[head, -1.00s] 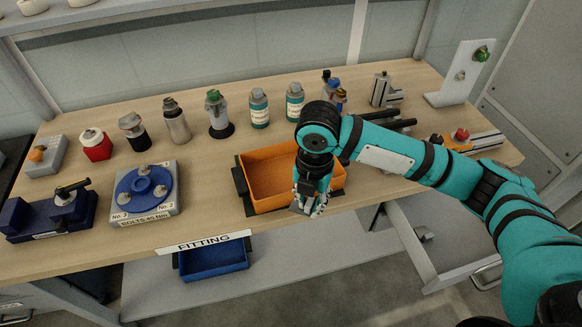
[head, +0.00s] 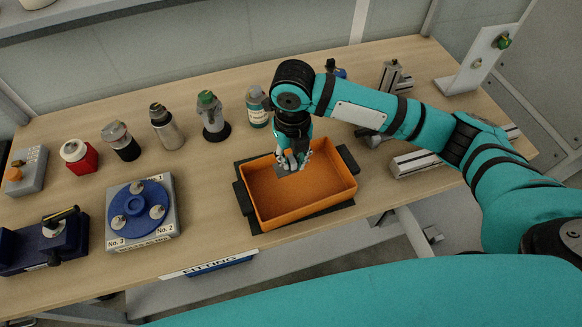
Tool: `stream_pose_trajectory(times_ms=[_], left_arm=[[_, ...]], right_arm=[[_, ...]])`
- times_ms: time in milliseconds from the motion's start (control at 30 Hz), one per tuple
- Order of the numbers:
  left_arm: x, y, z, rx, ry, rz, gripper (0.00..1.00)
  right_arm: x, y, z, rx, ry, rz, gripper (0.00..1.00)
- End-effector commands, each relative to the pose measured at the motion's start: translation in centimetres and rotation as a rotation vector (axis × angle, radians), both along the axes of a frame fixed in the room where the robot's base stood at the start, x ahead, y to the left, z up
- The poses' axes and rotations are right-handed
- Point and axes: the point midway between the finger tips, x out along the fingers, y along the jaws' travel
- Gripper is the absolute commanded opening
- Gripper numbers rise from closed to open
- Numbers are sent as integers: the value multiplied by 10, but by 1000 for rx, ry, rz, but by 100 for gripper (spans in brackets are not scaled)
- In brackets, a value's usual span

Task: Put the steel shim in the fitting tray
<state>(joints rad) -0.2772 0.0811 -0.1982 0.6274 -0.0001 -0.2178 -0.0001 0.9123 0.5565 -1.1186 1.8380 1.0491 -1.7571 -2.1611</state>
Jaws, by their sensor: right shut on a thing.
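The orange tray (head: 330,206) stands on a dark base near the bench's front edge, close to the FITTING label (head: 208,264); I take it as the fitting tray. Its visible floor looks empty. My right gripper (head: 293,163) points down over the back part of this tray, shut on a small dark grey flat piece (head: 286,170), which looks like the steel shim. The fingers partly hide the piece. I cannot tell its exact height above the tray floor. My left gripper is not in view.
A blue disc fixture (head: 141,205) and a dark blue device (head: 40,250) stand to the left. Several bottles, including a steel one (head: 167,130), line the back. Metal profiles (head: 415,163) lie to the right. Bench between fixture and tray is clear.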

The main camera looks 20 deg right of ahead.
Motion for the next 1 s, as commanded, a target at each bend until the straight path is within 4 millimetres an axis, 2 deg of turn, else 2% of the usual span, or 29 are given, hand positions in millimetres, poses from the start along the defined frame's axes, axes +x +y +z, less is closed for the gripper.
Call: stream_pose_trajectory(times_ms=[133, 233, 400, 467, 567, 700, 833, 1000], left_arm=[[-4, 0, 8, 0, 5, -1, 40], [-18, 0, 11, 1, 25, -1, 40], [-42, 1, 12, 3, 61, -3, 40], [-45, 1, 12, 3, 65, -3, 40], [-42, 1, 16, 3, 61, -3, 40], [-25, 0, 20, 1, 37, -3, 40], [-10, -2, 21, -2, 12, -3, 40], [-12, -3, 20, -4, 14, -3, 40]], right_arm=[[-3, 0, -25, -3, 8, 0, 0], [-2, 0, -43, -2, 6, 0, 0], [-1, 0, -59, 0, 2, -1, 0], [-2, 0, -64, -1, 4, -1, 0], [-2, -1, -76, -2, 4, 0, 0], [-2, 0, -94, -1, 2, -1, 0], [-1, 0, -97, -1, 0, 1, 0], [-1, 0, -98, -1, 1, 0, 0]])
